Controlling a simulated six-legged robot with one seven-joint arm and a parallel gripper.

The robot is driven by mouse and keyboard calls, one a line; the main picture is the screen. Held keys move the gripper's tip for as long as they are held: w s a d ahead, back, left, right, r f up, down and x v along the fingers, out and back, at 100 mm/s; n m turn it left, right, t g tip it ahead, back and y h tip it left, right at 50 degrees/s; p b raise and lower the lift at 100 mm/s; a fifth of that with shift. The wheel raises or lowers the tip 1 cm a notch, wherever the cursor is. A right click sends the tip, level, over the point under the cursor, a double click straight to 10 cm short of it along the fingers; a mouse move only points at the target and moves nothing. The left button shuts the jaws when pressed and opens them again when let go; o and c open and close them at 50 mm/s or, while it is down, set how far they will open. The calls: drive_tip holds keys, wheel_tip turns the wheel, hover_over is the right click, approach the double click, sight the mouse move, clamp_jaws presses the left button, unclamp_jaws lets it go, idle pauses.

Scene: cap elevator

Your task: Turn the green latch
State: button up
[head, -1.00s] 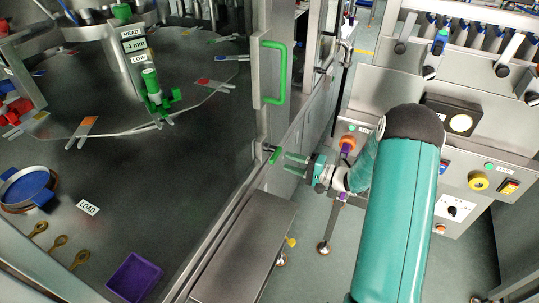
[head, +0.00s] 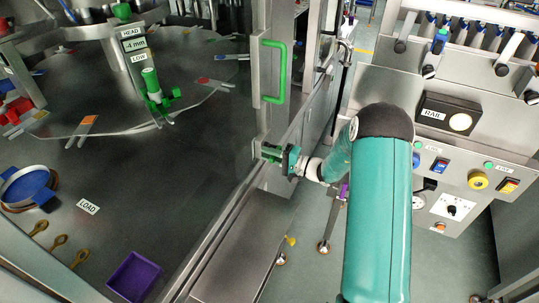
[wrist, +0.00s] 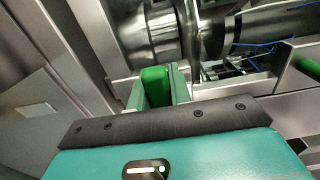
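The green latch (wrist: 155,86) is a small rounded green handle on the metal door frame, below the tall green door handle (head: 283,72). My gripper (head: 270,152) is at the latch, at the lower edge of the frame. In the wrist view the latch lies between my two teal fingers (wrist: 158,92), one on each side. The right finger looks very close to it; I cannot tell whether both fingers press on it. In the head view the fingers mostly hide the latch.
The metal door frame and sill run beside my gripper. A grey metal box top (head: 242,255) lies below. Inside the cabinet are a purple tray (head: 134,277) and a blue-filled round dish (head: 28,188). A control panel (head: 470,180) stands at the right.

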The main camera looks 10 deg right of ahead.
drive_tip(key=shift+r, duration=0.1)
clamp_jaws()
drive_tip(key=shift+w+d+r+m, duration=0.15)
drive_tip(key=shift+r+m, duration=0.2)
drive_tip(key=shift+m, duration=1.15)
drive_tip(key=shift+w+d+r+m, duration=0.1)
drive_tip(key=shift+r+m, duration=0.3)
drive_tip(key=shift+m, duration=1.1)
drive_tip(key=shift+w+d+r+m, duration=0.15)
drive_tip(key=shift+r+m, duration=0.2)
drive_tip(key=shift+m, duration=1.15)
drive_tip(key=o, duration=0.9)
unclamp_jaws()
drive_tip(key=shift+a, duration=0.1)
drive_tip(key=shift+c, duration=0.2)
drive_tip(key=v, duration=0.7)
drive_tip(key=shift+d, duration=0.2)
drive_tip(key=shift+s, duration=0.15)
